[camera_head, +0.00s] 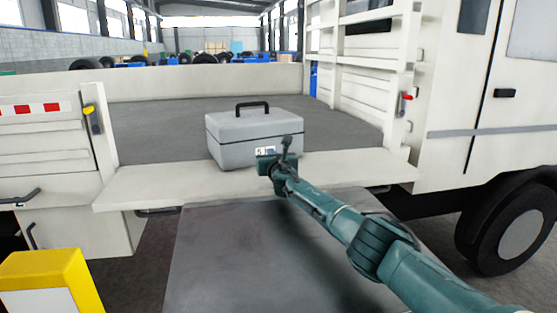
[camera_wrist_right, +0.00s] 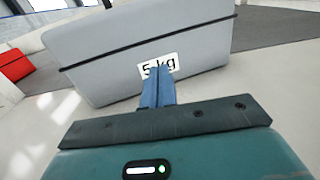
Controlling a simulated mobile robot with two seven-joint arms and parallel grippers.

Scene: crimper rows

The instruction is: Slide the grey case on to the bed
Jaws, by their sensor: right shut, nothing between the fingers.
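The grey case (camera_head: 235,145), with a dark top handle and a 5 kg label, stands upright at the near edge of the truck's grey bed (camera_head: 160,130). Its front part is over the folded-down cream side panel (camera_head: 150,187), its back over the bed floor. My right gripper (camera_head: 270,164) is shut and empty at the case's near face by the label. My left gripper is out of view.
A slatted cream side wall (camera_head: 345,75) and the cab stand to the right of the bed. A dark grey flat surface (camera_head: 240,255) lies in front of the panel. A yellow post (camera_head: 72,275) is at lower left. The bed behind the case is clear.

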